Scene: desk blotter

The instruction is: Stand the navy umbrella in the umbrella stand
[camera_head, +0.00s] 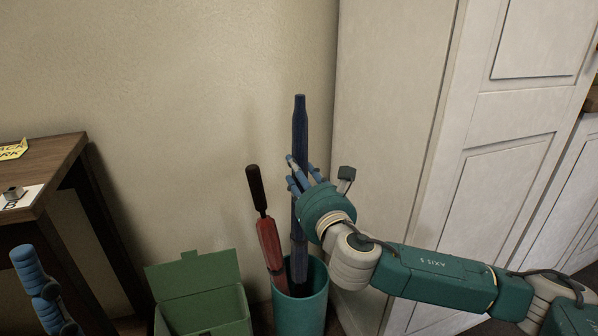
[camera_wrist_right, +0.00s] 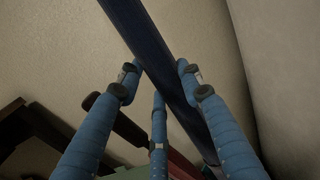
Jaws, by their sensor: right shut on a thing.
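The navy umbrella (camera_head: 300,125) is nearly upright, and its lower part reaches into the mouth of the teal umbrella stand (camera_head: 300,317). My right gripper (camera_head: 298,174) is shut on the umbrella around its middle, well above the stand's rim. In the right wrist view the umbrella (camera_wrist_right: 150,38) runs diagonally between the blue fingers of this gripper (camera_wrist_right: 157,80). Whether its tip rests on the stand's bottom is hidden. My left gripper (camera_head: 42,285) shows only partly at the lower left, away from the stand; its opening cannot be made out.
A red umbrella with a dark handle (camera_head: 270,240) leans in the same stand, left of the navy one. A green open box (camera_head: 205,310) stands left of the stand. A wooden desk (camera_head: 55,165) is at the left, a white cabinet (camera_head: 390,120) at the right, and the wall behind.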

